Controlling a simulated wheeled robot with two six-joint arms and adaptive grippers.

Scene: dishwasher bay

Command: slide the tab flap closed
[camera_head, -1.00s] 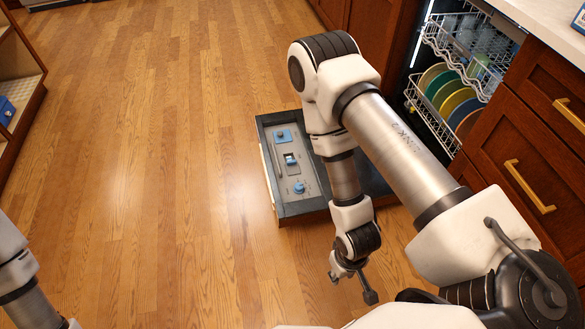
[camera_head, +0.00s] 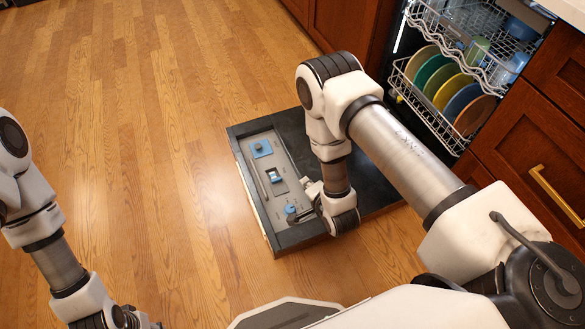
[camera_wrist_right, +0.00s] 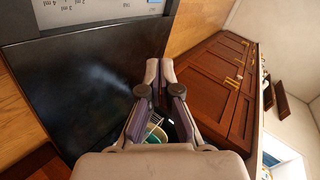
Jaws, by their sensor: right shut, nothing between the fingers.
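The dispenser panel (camera_head: 259,183) is a grey strip on the dark open dishwasher door. My right gripper (camera_head: 304,213) is over the panel's near end, close to the round piece; contact is unclear. Its fingers are together and empty in the wrist view (camera_wrist_right: 160,70). My left gripper is mostly cut off at the bottom left.
The open door (camera_head: 358,178) lies low, with wooden floor (camera_head: 130,180) clear on its left. The dishwasher racks hold coloured plates (camera_head: 455,93). Wooden drawers (camera_head: 540,140) stand at the right. Printed markings show on the panel in the wrist view (camera_wrist_right: 95,10).

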